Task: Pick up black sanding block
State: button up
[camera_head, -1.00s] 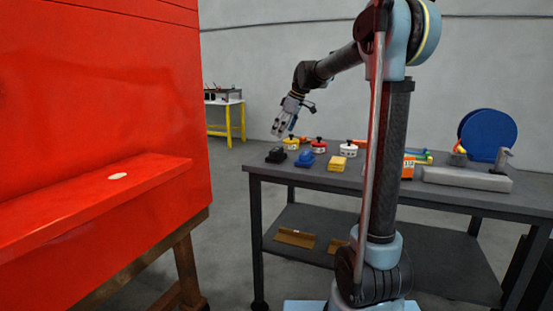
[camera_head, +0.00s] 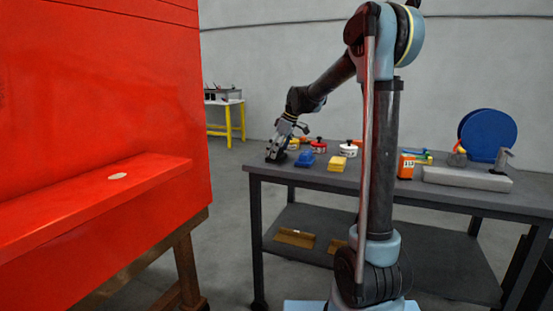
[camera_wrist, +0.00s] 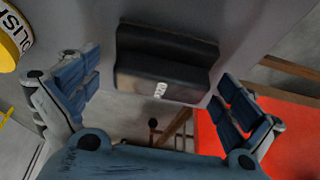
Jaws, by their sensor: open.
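The black sanding block (camera_wrist: 163,68) lies on the grey table top, between and just beyond my two fingers in the wrist view. It has a dark top and a small white label on its near face. My gripper (camera_wrist: 160,100) is open, one finger on each side of the block with space between. In the head view my gripper (camera_head: 276,156) is low at the table's left corner, and it mostly hides the block there.
The grey workbench (camera_head: 430,192) also holds a blue block (camera_head: 305,159), a yellow block (camera_head: 337,163), red and white round containers (camera_head: 318,147), and an orange box (camera_head: 406,165). A large red panel with a ledge (camera_head: 100,195) stands left of the bench.

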jog(key=c, duration=1.2)
jog(key=shift+o, duration=0.2)
jog(key=shift+r, duration=0.15)
notch_tip(320, 180, up, 10)
jog(key=shift+f, duration=0.1)
